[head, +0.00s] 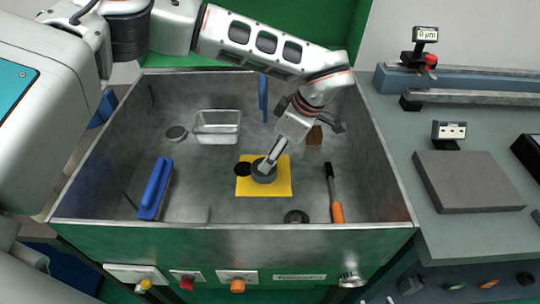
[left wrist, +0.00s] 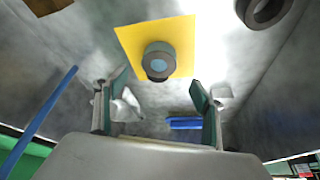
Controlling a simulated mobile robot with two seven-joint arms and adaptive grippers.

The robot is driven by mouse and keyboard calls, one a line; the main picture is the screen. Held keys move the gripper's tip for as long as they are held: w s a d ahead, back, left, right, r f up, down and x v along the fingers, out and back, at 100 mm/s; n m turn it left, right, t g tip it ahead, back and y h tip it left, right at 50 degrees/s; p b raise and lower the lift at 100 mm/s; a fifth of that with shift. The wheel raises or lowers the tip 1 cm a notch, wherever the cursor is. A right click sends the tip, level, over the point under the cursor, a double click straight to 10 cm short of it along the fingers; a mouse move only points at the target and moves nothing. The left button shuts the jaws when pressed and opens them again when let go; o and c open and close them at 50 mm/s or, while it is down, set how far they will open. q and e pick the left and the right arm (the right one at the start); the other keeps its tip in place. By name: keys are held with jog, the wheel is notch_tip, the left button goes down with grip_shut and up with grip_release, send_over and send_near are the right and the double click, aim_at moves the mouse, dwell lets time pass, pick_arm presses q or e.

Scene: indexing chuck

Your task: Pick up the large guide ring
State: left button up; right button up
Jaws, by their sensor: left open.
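A thick dark grey ring (head: 264,174) sits on a yellow mat (head: 281,187) in the metal bin. It also shows in the left wrist view (left wrist: 160,50) on the yellow. A flatter dark ring (head: 296,216) lies near the bin's front wall; I cannot tell for sure which ring is the large guide ring. My right gripper is not seen.
A black disc (head: 243,169) is at the mat's left edge. The bin also holds a metal tray (head: 218,138), a blue-handled tool (head: 154,188), an orange-handled tool (head: 337,211) and a brown block (head: 315,135). The bin walls (head: 384,165) surround the arm's workspace.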

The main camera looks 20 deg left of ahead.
pick_arm(q)
jog(key=shift+w+f, duration=0.2)
jog(key=shift+w, duration=0.2)
jog(key=shift+a+f, duration=0.15)
jog(key=shift+f, duration=0.05)
jog(key=shift+s+a+f, duration=0.2)
jog(key=shift+a+f, duration=0.1)
jog(key=shift+f, duration=0.4)
jog(key=b+x, duration=0.1)
jog(key=x, duration=0.4)
jog(key=shift+d+f, duration=0.1)
jog(key=shift+f, duration=0.15)
jog(key=c, duration=1.6)
jog(key=shift+r, duration=0.1)
grip_shut()
